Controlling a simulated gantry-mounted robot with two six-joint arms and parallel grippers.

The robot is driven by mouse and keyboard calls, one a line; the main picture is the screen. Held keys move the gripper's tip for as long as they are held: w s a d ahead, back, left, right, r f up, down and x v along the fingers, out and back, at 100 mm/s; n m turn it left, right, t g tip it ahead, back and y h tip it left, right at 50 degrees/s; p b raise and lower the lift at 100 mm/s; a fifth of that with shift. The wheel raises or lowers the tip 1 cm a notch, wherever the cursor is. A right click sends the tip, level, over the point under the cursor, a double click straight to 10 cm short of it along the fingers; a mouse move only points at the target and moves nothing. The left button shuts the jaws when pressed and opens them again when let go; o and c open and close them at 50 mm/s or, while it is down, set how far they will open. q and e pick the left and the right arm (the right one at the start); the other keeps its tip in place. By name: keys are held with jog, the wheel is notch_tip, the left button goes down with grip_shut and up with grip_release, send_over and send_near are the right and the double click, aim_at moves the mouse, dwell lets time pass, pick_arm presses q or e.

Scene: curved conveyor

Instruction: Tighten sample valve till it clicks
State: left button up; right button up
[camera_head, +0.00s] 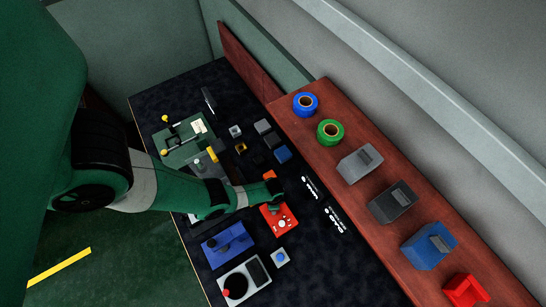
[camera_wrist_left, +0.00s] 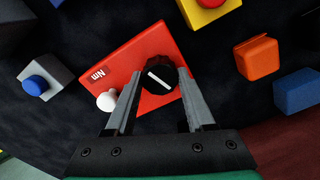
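A red box (camera_wrist_left: 135,55) with an "Nm" label carries a black knob (camera_wrist_left: 158,75) with a white line and a small white round knob. I take the black knob as the sample valve, though no label confirms it. The red box (camera_head: 279,222) also shows in the head view, on the dark bench. My left gripper (camera_wrist_left: 161,82) is over the box, its two grey fingers apart, one on each side of the black knob. Narrow gaps seem to show between fingers and knob. In the head view the gripper (camera_head: 265,195) hides the black knob. My right gripper is not visible.
A grey box with a blue button (camera_wrist_left: 37,83), an orange block (camera_wrist_left: 257,58) and a blue block (camera_wrist_left: 298,92) stand near. A red-brown shelf (camera_head: 330,165) holds tape rolls and bins.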

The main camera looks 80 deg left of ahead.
pick_arm(q)
jog(key=o, duration=0.3)
jog(key=shift+o, duration=0.2)
notch_tip(320, 180, up, 12)
jog(key=p, duration=1.1)
jog(key=shift+f+p, duration=0.15)
jog(key=shift+p, duration=0.2)
